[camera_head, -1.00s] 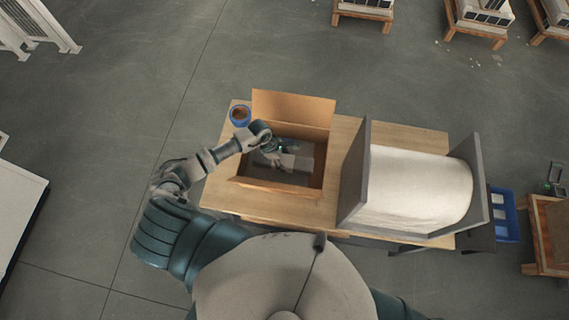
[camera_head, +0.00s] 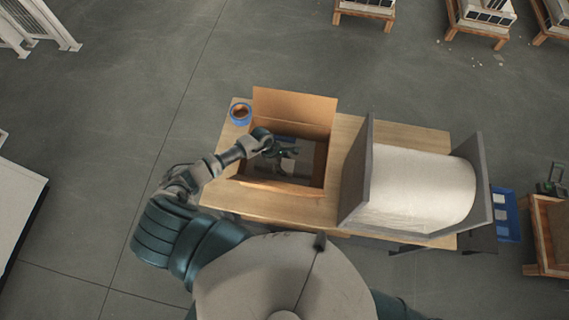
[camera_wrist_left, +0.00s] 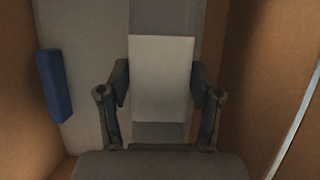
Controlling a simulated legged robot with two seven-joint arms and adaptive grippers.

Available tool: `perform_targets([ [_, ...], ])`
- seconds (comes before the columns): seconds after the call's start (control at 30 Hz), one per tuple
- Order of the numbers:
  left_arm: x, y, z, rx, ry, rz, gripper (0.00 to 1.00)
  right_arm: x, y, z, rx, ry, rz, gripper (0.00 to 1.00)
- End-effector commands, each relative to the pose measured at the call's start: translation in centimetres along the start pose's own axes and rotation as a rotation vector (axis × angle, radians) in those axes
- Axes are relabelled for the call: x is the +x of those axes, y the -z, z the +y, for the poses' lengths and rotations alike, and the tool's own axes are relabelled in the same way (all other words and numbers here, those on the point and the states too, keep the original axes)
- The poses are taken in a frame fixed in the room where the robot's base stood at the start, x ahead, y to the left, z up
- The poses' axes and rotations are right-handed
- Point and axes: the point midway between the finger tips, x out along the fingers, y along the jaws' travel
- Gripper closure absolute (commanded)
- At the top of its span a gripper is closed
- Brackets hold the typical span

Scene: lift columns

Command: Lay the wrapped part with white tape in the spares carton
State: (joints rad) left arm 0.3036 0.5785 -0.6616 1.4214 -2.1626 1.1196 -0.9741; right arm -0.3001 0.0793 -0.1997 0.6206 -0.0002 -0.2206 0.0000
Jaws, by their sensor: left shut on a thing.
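The spares carton (camera_head: 293,112) is an open brown box on the wooden table, with its back flap raised. My left gripper (camera_head: 284,154) reaches down inside it. In the left wrist view my left gripper (camera_wrist_left: 162,103) is shut on the wrapped part (camera_wrist_left: 162,72), whose pale face shows between the fingers. Brown carton walls (camera_wrist_left: 258,70) rise on both sides of it. In the head view the part is small and mostly hidden by the gripper. I cannot tell whether it touches the carton floor. My right gripper is not in view.
A blue strip (camera_wrist_left: 55,85) lies left of the part in the carton, on a grey surface. A blue tape roll (camera_head: 240,113) sits on the table (camera_head: 222,195) left of the carton. A large white roll between grey plates (camera_head: 420,190) stands to the right.

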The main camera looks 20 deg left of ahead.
Motion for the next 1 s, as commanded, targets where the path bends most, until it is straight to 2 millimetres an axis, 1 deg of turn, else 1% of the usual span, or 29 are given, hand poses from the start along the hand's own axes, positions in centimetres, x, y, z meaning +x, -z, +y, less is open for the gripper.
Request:
perform_targets([
  [0.1,0.3,0.1,0.1,0.001,-0.002,-0.002,0.99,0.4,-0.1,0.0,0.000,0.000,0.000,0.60],
  [0.2,0.2,0.0,0.1,0.001,-0.002,-0.002,0.99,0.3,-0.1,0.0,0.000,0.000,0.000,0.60],
  [0.23,0.3,0.1,0.0,0.000,0.000,0.000,0.29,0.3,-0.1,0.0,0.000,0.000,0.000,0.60],
  [0.27,0.3,0.1,0.0,0.000,0.000,0.000,0.21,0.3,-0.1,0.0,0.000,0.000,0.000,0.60],
  [0.3,0.3,0.1,0.0,0.000,0.000,0.000,0.11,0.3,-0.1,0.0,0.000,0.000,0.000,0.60],
  [0.6,0.3,0.1,0.0,0.000,0.000,0.000,0.11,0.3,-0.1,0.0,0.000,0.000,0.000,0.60],
  [0.73,-0.4,-0.2,0.0,0.000,-0.001,-0.001,0.11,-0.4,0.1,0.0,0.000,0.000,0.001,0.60],
  [0.8,-1.2,-0.6,0.0,0.000,-0.001,-0.001,0.11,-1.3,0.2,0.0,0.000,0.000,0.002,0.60],
  [0.87,-2.2,-0.4,0.2,0.003,-0.005,0.000,0.11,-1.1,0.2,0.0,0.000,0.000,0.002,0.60],
  [1.0,-5.5,-0.2,0.1,0.004,-0.004,0.002,0.11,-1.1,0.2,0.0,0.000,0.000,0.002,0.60],
])
